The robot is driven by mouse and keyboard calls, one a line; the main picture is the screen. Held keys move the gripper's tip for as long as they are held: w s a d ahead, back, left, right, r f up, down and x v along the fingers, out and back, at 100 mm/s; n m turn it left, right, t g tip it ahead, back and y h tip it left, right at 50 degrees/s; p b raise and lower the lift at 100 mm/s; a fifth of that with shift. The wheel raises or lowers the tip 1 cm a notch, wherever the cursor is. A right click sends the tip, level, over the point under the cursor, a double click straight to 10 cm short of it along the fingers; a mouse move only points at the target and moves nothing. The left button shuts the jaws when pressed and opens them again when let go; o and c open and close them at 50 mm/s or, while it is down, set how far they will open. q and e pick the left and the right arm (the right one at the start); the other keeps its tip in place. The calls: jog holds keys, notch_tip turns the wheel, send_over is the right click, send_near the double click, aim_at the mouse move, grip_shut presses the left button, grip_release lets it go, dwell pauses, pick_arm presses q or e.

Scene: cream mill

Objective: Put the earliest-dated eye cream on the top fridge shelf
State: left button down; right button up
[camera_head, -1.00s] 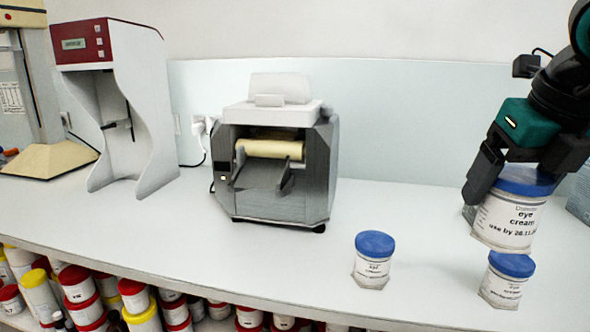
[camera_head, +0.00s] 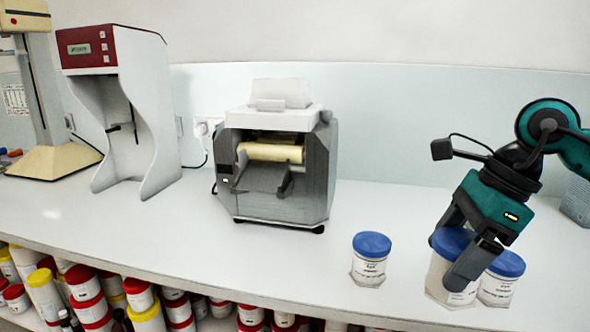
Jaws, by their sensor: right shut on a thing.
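My right gripper (camera_head: 462,262) is shut on a white eye cream tub with a blue lid (camera_head: 439,277), its fingers on either side. The tub looks low, at or just above the counter; I cannot tell if it touches. A second blue-lidded tub (camera_head: 371,260) stands on the counter to its left. A third blue-lidded tub (camera_head: 505,277) stands right beside the held one, partly hidden by it and the gripper. The dates on the labels are too small to read now. My left gripper is not in view, nor is the fridge.
A grey label printer (camera_head: 319,180) stands mid-counter. A white machine with a red panel (camera_head: 150,110) and a beige stand (camera_head: 52,162) are at the left. Several red- and yellow-lidded tubs (camera_head: 85,282) fill the shelf below. The counter (camera_head: 250,262) in front of the printer is clear.

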aim_at(430, 293)
jog(key=f+n+g, duration=0.1)
jog(key=n, duration=0.2)
jog(key=a+f+n+g, duration=0.1)
jog(key=f+n, duration=0.1)
jog(key=n, duration=0.1)
jog(key=f+n+g, duration=0.1)
jog(key=f+n, duration=0.1)
jog(key=shift+s+a+n+h+p, duration=0.3)
jog(key=shift+a+n+h+p, duration=0.1)
notch_tip(430, 293, down, 7)
jog(key=s+n+g+h+p, duration=0.1)
jog(key=s+n+g+h, duration=0.1)
jog(key=n, duration=0.9)
jog(key=shift+a+f+n+h, duration=0.15)
jog(key=shift+a+n+h, duration=0.15)
jog(key=shift+h, duration=0.6)
jog(key=shift+w+d, duration=0.1)
